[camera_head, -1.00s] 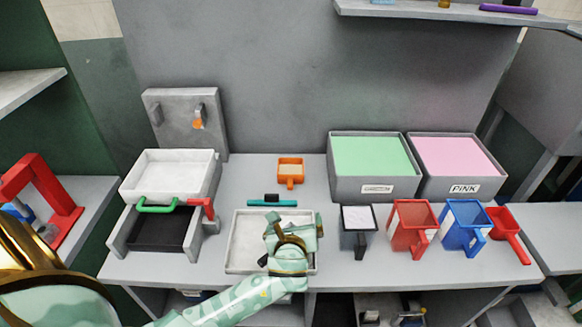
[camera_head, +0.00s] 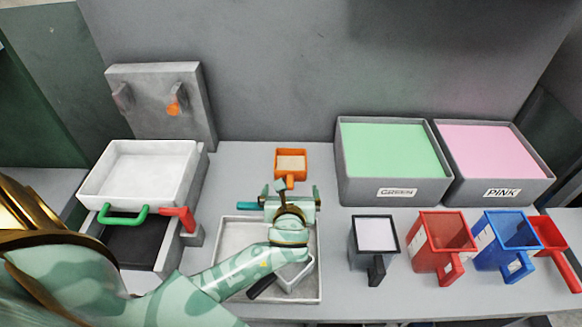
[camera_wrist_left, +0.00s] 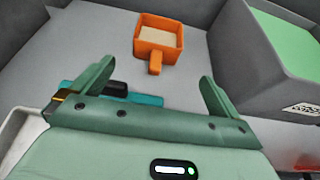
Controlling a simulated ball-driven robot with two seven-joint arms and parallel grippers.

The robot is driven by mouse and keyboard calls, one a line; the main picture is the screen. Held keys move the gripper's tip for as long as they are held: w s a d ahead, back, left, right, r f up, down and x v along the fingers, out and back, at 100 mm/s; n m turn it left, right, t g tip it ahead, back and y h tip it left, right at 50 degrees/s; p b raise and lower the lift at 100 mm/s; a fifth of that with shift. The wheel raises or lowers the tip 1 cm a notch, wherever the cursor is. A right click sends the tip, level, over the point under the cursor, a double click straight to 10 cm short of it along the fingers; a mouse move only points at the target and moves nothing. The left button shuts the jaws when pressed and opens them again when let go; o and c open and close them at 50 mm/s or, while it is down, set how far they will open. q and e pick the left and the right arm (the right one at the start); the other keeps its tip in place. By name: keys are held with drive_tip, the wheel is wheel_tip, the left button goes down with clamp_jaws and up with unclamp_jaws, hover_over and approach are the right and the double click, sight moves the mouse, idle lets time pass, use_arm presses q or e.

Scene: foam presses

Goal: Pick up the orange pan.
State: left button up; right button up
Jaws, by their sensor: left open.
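The orange pan (camera_head: 291,160) is a small square scoop with a short handle pointing toward me. It stands on the table toward the back, left of the green bin. In the left wrist view the orange pan (camera_wrist_left: 160,38) is ahead of the jaws, with its handle toward the gap between them. My left gripper (camera_head: 287,186) is just in front of the pan, open and empty; its two fingers stand wide apart in the left wrist view (camera_wrist_left: 208,88). The pan's handle end is close to the gripper in the head view. My right gripper is not seen.
A teal and black tool (camera_wrist_left: 115,92) lies partly under my left gripper. A white tray (camera_head: 228,285) is below my arm. Green (camera_head: 392,190) and pink (camera_head: 500,195) bins stand right of the pan. Black (camera_head: 374,262), red (camera_head: 430,262) and blue (camera_head: 492,258) containers stand in front of them.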

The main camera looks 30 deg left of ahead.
sight(290, 172)
use_arm(q)
drive_tip(key=shift+s+f, duration=0.1)
drive_tip(key=shift+f, duration=0.05)
drive_tip(key=shift+w+a+f, duration=0.1)
drive_tip(key=shift+w+f, duration=0.05)
drive_tip(key=shift+w, duration=0.15)
drive_tip(key=b+x, duration=0.2)
drive_tip(key=x, duration=0.4)
drive_tip(key=b+x, duration=0.2)
drive_tip(key=x, duration=0.3)
drive_tip(key=shift+a, duration=0.25)
drive_tip(key=shift+w, duration=0.15)
drive_tip(key=c, duration=0.8)
